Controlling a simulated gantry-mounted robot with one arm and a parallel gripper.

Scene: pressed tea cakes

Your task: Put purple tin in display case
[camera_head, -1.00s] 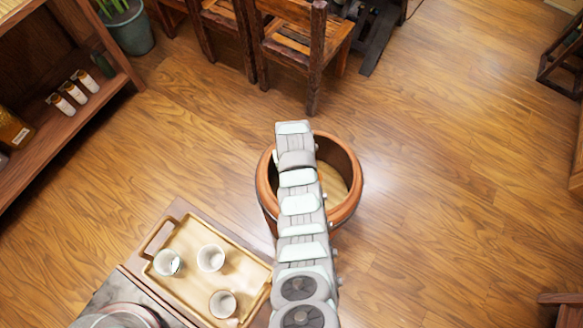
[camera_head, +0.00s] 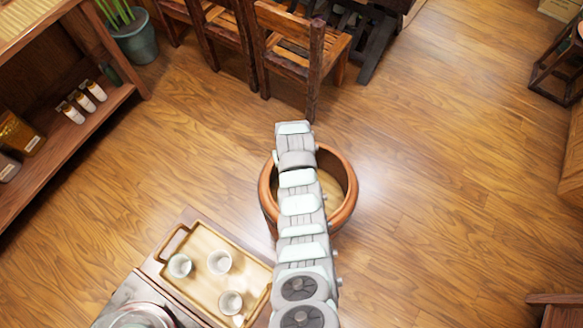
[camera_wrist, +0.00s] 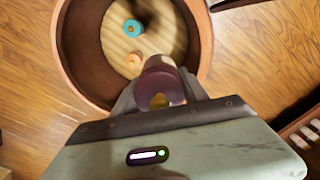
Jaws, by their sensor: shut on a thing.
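A dark purple tin (camera_wrist: 168,88) with a yellowish patch shows in the wrist view between the fingers of my gripper (camera_wrist: 160,90). My gripper is shut on it. The tin is seen in front of the open mouth of a round brown tub (camera_wrist: 80,58), near its lower rim. In the head view the tub (camera_head: 340,217) is partly hidden under my arm, and my fingers and the tin are hidden. I cannot surely identify a display case; a wooden shelf unit (camera_head: 78,125) stands at the left.
A teal round item (camera_wrist: 132,27) and a small orange item (camera_wrist: 134,60) lie inside the tub. A wooden tray (camera_head: 200,290) with white cups is at the lower left. Wooden chairs (camera_head: 300,50) stand at the back. The floor (camera_head: 450,190) on the right is clear.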

